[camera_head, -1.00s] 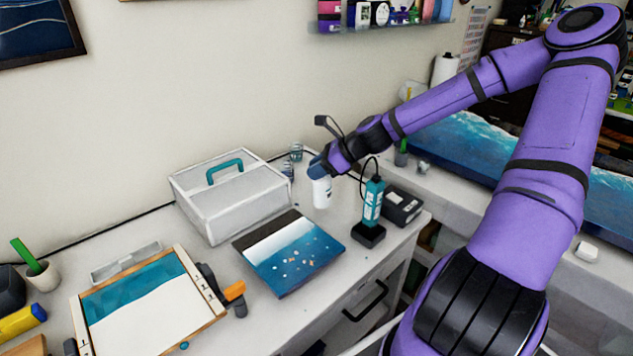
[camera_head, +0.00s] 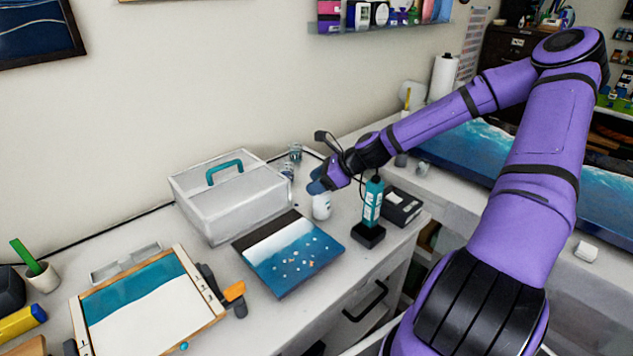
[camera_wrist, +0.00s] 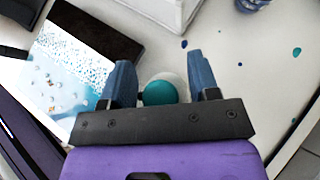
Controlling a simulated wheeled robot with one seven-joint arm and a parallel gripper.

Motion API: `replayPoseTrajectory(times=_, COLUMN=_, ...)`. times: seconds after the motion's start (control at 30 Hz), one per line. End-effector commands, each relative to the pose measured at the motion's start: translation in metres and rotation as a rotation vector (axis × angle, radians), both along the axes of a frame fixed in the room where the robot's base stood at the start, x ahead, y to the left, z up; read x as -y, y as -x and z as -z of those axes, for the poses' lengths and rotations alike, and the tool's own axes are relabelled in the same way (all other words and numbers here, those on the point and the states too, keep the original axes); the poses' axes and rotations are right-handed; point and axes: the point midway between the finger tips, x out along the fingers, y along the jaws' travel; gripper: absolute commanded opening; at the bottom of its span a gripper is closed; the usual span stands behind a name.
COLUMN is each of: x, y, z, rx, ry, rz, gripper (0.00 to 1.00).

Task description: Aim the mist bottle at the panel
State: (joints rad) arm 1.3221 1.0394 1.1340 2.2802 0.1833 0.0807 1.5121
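The white mist bottle (camera_head: 321,206) stands upright on the bench, just right of the panel's far corner. In the wrist view its round teal top (camera_wrist: 159,93) shows between my fingers, with part of its white body behind. My gripper (camera_head: 325,181) is over the bottle's top. In the wrist view my gripper (camera_wrist: 160,82) has its blue fingers apart, one on each side of the top, with small gaps visible. The panel (camera_head: 292,253), dark, white and blue with small specks, lies flat on the bench; it also shows at left in the wrist view (camera_wrist: 62,75).
A teal bottle-shaped tool (camera_head: 373,201) stands on a black base right of the mist bottle, near a dark box (camera_head: 402,206). A white case (camera_head: 232,199) with a teal handle stands behind the panel. A framed wave board (camera_head: 150,307) lies front left.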

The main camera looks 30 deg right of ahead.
Motion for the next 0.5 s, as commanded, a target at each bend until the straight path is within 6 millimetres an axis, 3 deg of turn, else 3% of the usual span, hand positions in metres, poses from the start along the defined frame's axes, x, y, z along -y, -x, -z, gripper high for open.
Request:
replayPoseTrajectory(times=0.23, x=0.005, y=0.003, z=-0.007, rx=0.0, ry=0.002, rz=0.002, gripper=0.55)
replayPoseTrajectory(times=0.5, x=0.033, y=0.026, z=-0.034, rx=0.0, ry=0.003, rz=0.005, gripper=0.55)
